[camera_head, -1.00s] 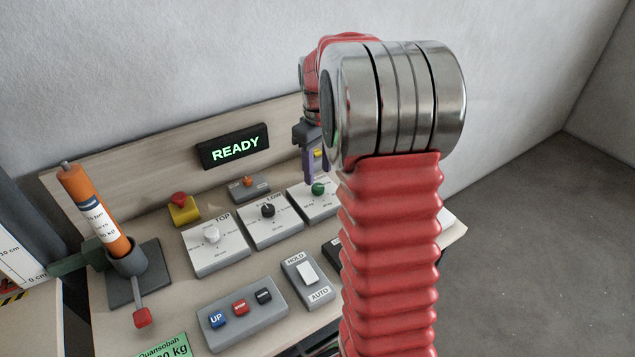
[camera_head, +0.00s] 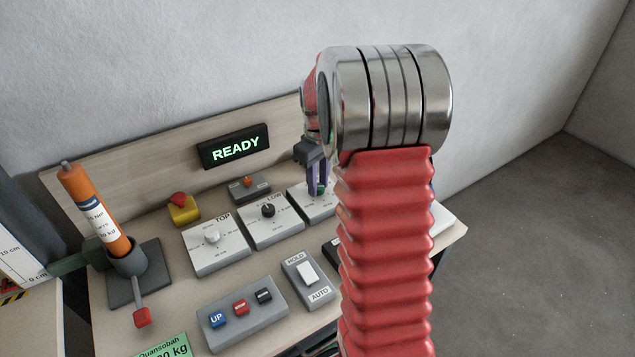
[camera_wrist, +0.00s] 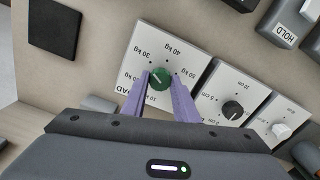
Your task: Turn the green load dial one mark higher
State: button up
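The green load dial (camera_wrist: 160,79) sits on a white panel (camera_wrist: 188,65) in the wrist view. Labels 30 kg and 40 kg show beyond it, and other marks are partly covered by my fingers. A pale line on the dial points up and left, but its exact mark is hard to read. My gripper (camera_wrist: 159,82) has its two purple fingers apart, one on each side of the dial. Whether they touch it I cannot tell. In the head view, my gripper (camera_head: 318,190) is down at the load panel (camera_head: 305,208), partly hidden by my arm.
Beside it are the black dial (camera_head: 268,210) and the white TOP dial (camera_head: 212,236). The HOLD/AUTO switch (camera_head: 307,273) and button box (camera_head: 240,308) stand in front. The display (camera_head: 235,147) reads READY. An orange cylinder (camera_head: 95,210) stands at left.

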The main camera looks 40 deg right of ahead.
jog(key=c, duration=0.4)
jog(key=shift+a, duration=0.15)
jog(key=shift+c, duration=0.7)
jog(key=shift+m, duration=0.4)
jog(key=m, duration=1.1)
